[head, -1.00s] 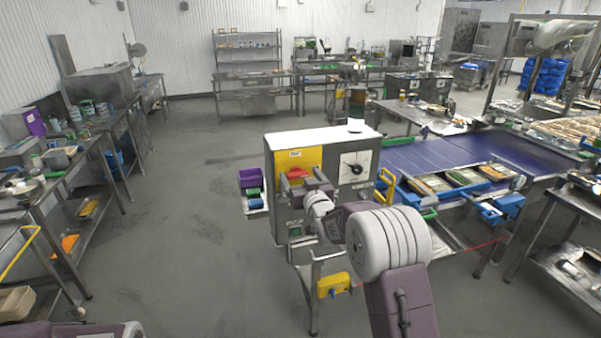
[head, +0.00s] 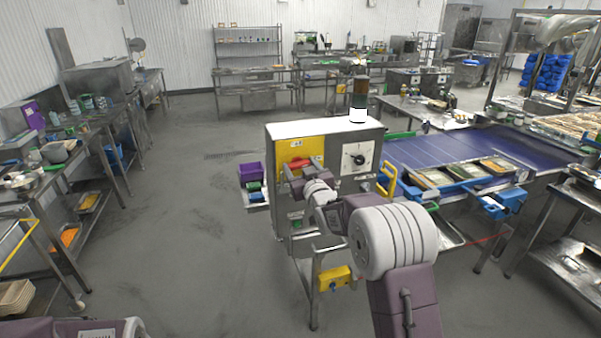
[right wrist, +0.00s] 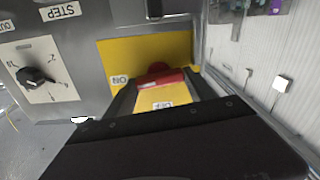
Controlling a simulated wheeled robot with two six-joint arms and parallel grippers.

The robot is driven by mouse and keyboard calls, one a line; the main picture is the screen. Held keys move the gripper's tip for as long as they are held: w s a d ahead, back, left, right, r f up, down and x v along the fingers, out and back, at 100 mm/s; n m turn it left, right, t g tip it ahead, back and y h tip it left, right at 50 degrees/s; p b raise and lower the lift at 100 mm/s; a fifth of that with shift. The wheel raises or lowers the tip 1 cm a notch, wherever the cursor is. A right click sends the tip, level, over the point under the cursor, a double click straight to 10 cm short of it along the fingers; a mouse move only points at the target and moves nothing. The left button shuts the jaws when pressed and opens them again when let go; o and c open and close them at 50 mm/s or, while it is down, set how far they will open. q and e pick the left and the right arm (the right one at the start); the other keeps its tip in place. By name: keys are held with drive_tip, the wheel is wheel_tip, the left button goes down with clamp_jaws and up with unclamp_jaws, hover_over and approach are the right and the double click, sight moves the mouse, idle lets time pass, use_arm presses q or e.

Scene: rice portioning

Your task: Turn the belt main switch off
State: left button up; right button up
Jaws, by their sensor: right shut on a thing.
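The belt main switch is a red handle (head: 297,164) on a yellow panel (head: 285,153) of the grey control box (head: 330,187). In the right wrist view the red handle (right wrist: 161,80) lies crosswise between my two dark fingers, on the yellow panel (right wrist: 118,55). An ON label (right wrist: 120,80) shows beside it and an OFF label (right wrist: 162,105) below it. My right gripper (right wrist: 163,82) is shut on the handle. In the head view my right wrist partly hides the switch. My left gripper is out of view.
A black dial on a white plate (head: 357,158) sits right of the switch. A light tower (head: 359,100) stands on the box. Purple, green and blue bins (head: 250,172) hang at its left. The blue belt (head: 430,150) with trays runs right. The floor left is clear.

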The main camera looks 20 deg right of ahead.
drive_tip(key=n+b, duration=0.3)
drive_tip(key=b, duration=0.1)
drive_tip(key=n+b, duration=0.4)
drive_tip(key=b, duration=0.1)
drive_tip(key=f+n+b, duration=0.1)
drive_tip(key=n+b, duration=0.2)
drive_tip(key=b, duration=0.1)
drive_tip(key=shift+a+n, duration=0.1)
drive_tip(key=shift+n, duration=0.3)
drive_tip(key=n+b, duration=0.2)
drive_tip(key=shift+n, duration=0.3)
drive_tip(key=shift+r+n+b, duration=0.1)
drive_tip(key=shift+n+b, duration=0.65)
drive_tip(key=shift+n, duration=0.65)
drive_tip(key=o, duration=1.2)
drive_tip(key=shift+o, duration=0.9)
drive_tip(key=shift+r, duration=0.15)
drive_tip(key=shift+s, duration=0.1)
